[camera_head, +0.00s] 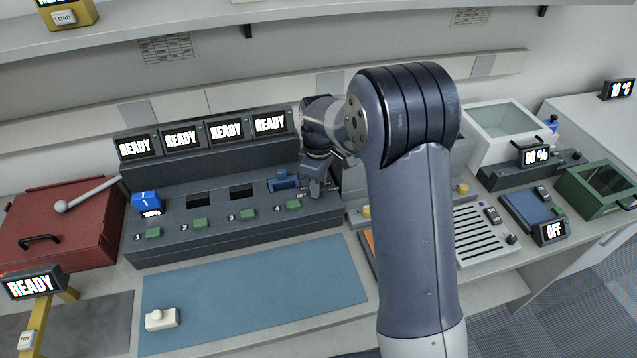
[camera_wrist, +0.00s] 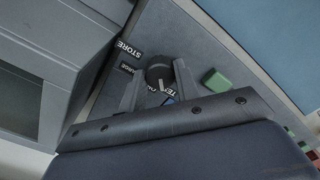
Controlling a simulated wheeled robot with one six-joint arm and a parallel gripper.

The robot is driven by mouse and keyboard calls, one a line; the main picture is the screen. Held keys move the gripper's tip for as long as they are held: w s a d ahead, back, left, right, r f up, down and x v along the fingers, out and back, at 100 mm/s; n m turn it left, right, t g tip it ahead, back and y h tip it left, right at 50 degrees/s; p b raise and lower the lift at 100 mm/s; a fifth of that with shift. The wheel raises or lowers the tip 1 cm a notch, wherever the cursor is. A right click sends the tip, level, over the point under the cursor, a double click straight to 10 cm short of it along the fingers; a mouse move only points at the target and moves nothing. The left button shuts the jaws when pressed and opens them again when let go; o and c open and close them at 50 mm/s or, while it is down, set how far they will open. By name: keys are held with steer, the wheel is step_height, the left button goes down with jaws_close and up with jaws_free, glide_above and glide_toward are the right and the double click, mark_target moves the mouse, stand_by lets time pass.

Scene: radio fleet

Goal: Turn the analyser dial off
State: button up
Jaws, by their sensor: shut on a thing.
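In the wrist view a round dark dial (camera_wrist: 159,70) with a pale pointer mark sits on a grey panel. The mark points toward the bottom of that picture, near a partly hidden label that begins "TE". A "STORE" label (camera_wrist: 130,48) and another small label lie to the dial's left. My gripper (camera_wrist: 158,78) is shut on the dial, one finger on each side. In the head view my gripper (camera_head: 316,188) reaches down at the right end of the dark four-bay station (camera_head: 215,232). There it hides the dial, beside small lettering that includes "OFF".
Four "READY" displays (camera_head: 202,137) stand behind the bays. A blue block (camera_head: 146,200) is in the left bay and another blue piece (camera_head: 284,181) in the right one. A red case (camera_head: 60,225) stands left. A blue mat (camera_head: 255,290) with a white button box (camera_head: 162,319) lies in front.

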steer(key=n, duration=0.4)
steer(key=shift+n, duration=0.3)
steer(key=n, duration=0.4)
steer(key=shift+n, duration=0.4)
steer(key=o, duration=1)
steer(key=shift+c, duration=0.2)
step_height(320, 180, up, 11)
steer(key=b, duration=0.1)
steer(key=shift+f, duration=0.2)
